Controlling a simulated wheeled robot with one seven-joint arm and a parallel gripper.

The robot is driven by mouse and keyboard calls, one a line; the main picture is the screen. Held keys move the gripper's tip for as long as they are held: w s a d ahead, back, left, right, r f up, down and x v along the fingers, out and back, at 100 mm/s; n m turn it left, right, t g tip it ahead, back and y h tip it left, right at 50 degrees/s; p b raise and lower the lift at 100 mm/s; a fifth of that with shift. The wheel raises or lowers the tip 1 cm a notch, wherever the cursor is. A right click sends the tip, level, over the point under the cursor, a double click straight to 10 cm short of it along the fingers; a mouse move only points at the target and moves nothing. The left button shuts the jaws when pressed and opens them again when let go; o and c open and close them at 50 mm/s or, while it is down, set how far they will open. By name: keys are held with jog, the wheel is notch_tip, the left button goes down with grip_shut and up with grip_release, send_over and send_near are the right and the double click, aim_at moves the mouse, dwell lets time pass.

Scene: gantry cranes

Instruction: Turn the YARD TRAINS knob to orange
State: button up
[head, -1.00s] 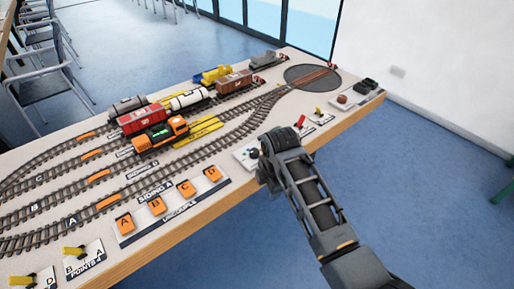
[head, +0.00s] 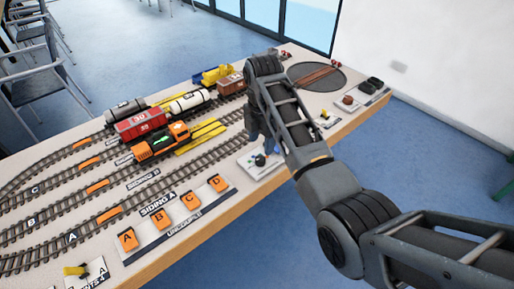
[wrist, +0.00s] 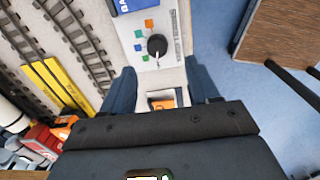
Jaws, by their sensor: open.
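The black round knob (head: 260,160) sits on a white panel (head: 250,168) at the table's front edge. In the wrist view the knob (wrist: 157,45) stands on its panel with small orange, green and blue patches at its left; its pale pointer seems to face the picture's bottom, away from the orange patch (wrist: 149,23). The lettering is too small to read. My gripper (wrist: 160,78) is open and empty, its fingers apart on either side below the knob in that picture, not touching it. In the head view my gripper (head: 256,128) hangs just behind the knob.
Orange lettered uncoupler buttons (head: 172,212) line the front edge at left. Tracks hold an orange locomotive (head: 160,142) and several wagons behind. A turntable (head: 318,76) and more controls (head: 350,100) stand at right. Blue floor lies in front of the table.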

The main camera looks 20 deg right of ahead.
aim_at(260, 158)
jog(key=shift+w+r, duration=0.1)
jog(key=shift+w, duration=0.15)
notch_tip(260, 158, down, 7)
jog(key=shift+f, duration=0.2)
jog(key=c, duration=1)
